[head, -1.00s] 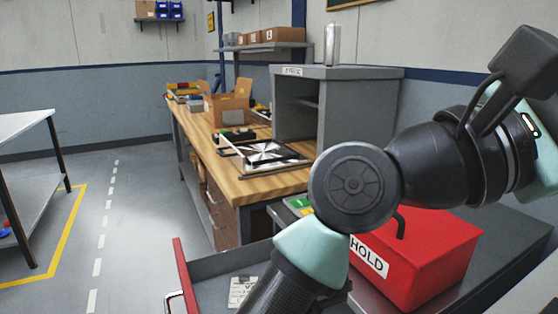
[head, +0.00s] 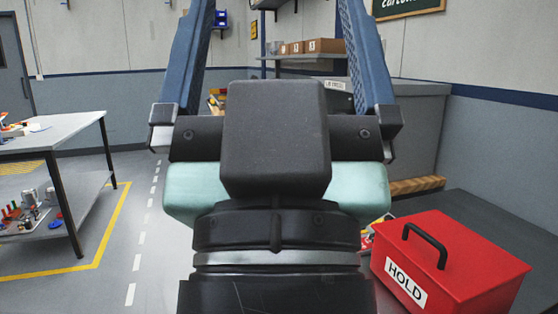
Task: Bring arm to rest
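My gripper (head: 272,35) fills the middle of the head view, close to the camera. Its two blue fingers stand wide apart and run up to the top edge of the picture, where their tips may be cut off. Only the background shows between them, so it is open and empty.
A red HOLD box (head: 455,262) with a black handle stands on a dark surface at lower right. A grey cabinet (head: 410,130) is behind it. A metal table (head: 62,128) with parts on its lower shelf stands left. Marked floor (head: 130,240) between is clear.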

